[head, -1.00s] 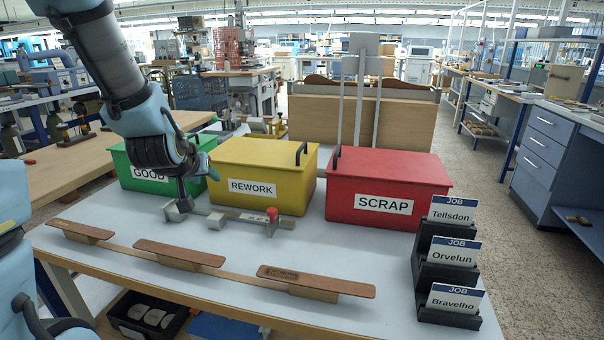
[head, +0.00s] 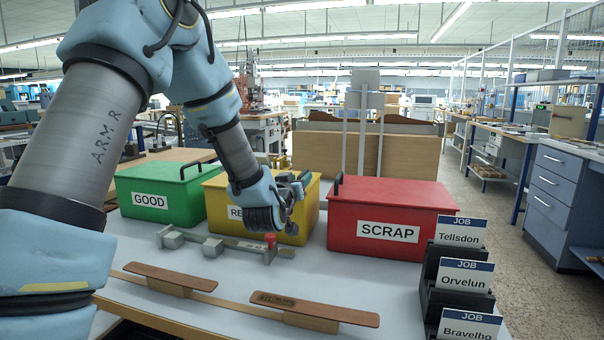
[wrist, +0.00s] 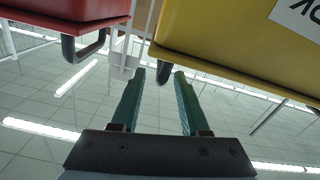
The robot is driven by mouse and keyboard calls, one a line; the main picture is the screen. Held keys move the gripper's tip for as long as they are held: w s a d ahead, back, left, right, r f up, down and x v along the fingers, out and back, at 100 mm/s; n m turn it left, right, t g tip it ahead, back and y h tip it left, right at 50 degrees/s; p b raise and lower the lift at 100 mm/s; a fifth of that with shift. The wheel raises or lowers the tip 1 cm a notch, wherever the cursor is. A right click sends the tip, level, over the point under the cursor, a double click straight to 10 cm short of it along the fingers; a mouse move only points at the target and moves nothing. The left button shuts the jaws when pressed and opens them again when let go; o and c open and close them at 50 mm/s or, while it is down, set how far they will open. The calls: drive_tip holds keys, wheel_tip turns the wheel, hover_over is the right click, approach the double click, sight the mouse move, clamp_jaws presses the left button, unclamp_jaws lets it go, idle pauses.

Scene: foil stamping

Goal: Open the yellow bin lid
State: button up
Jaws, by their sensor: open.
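The yellow bin (head: 221,196) stands on the table between the green and red bins, its lid shut and its label partly hidden by my arm. My gripper (head: 296,182) is at the right part of its lid and hides the lid handle in the head view. In the wrist view, which looks upside down, the yellow bin (wrist: 215,35) fills the upper right. A dark handle end (wrist: 162,79) shows at its lid edge, near and between the tips of my open gripper (wrist: 160,73). I cannot tell whether they touch. The jaws hold nothing.
The red SCRAP bin (head: 395,200) stands close on the right, its dark handle (wrist: 88,48) near my fingers in the wrist view. The green GOOD bin (head: 160,185) is on the left. A metal fixture with a red knob (head: 270,239) lies in front. Job card holders (head: 455,285) stand front right.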

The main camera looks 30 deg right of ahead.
sight(302, 173)
drive_tip(key=shift+p+x, duration=0.3)
drive_tip(key=shift+x, duration=1.35)
clamp_jaws()
